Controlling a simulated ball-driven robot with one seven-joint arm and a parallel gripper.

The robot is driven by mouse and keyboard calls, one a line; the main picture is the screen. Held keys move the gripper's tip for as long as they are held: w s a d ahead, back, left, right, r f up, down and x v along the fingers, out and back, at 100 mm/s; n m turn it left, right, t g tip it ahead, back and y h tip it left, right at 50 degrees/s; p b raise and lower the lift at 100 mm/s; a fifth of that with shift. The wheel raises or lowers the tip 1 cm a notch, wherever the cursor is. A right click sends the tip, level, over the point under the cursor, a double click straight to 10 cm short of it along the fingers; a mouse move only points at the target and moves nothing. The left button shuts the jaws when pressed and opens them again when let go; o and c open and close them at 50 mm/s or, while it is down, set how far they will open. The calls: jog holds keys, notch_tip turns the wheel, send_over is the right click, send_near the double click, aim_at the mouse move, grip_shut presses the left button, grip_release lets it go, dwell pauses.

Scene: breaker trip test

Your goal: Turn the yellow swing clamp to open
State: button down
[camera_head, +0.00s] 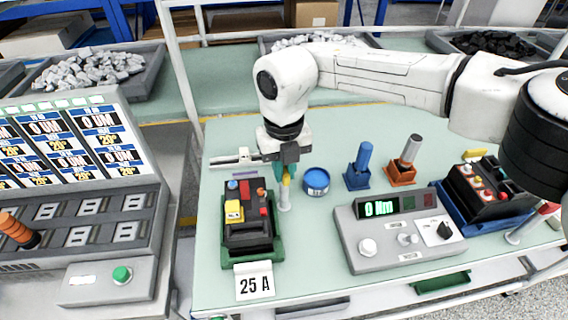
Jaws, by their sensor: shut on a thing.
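The yellow swing clamp (286,182) stands on a pale post beside the right edge of the breaker in the green holder. My gripper (282,171) comes down from above, and its teal fingers are shut on the clamp's yellow upper part. The fingers partly hide the clamp, so its exact turn angle is hard to tell. The black breaker (246,232) carries yellow, red and blue parts and sits in the green holder (238,258), behind a "25 A" card (254,282).
A blue round container (316,181) stands close to the right of my gripper. Blue (360,168) and orange (404,163) tool stands, a grey meter (398,228) reading "0 Nm" and a second breaker (485,190) are further right. A display console (80,190) is at left.

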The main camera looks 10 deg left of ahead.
jog(key=shift+m, duration=0.8)
jog(key=c, duration=1.1)
grip_release()
notch_tip(320, 180, up, 11)
jog(key=shift+f+b, duration=0.15)
jog(key=shift+b, duration=0.2)
